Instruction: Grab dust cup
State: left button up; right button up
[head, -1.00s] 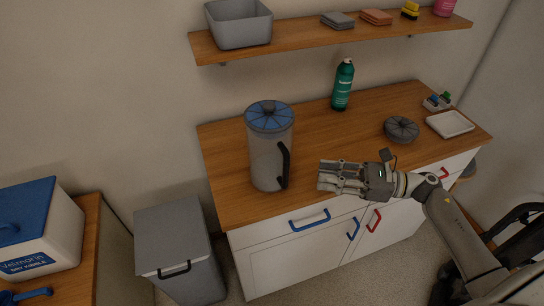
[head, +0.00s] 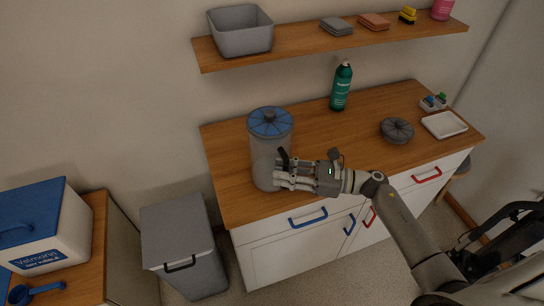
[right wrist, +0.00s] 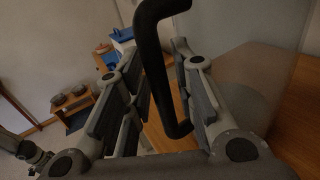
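The dust cup (head: 265,160) is a tall, grey, see-through cylinder with a blue ribbed lid and a dark handle on its right side. It stands upright at the counter's left front. My right gripper (head: 281,174) is at the handle in the head view, its fingers pointing left. In the right wrist view, the black handle (right wrist: 151,50) passes between the two fingers of my right gripper (right wrist: 157,62). The fingers are spread, with gaps beside the handle. The gripper hides the handle's lower part in the head view. My left gripper is not in view.
On the wooden counter (head: 330,150) are a green spray can (head: 341,87), a dark round lid-like part (head: 397,130) and a white tray (head: 444,124). A shelf (head: 300,46) with a grey bin (head: 241,30) hangs above. A grey lidded bin (head: 178,230) stands left of the cabinet.

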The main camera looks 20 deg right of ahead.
jog(key=shift+d, duration=0.1)
grip_shut()
jog(key=shift+r, duration=0.1)
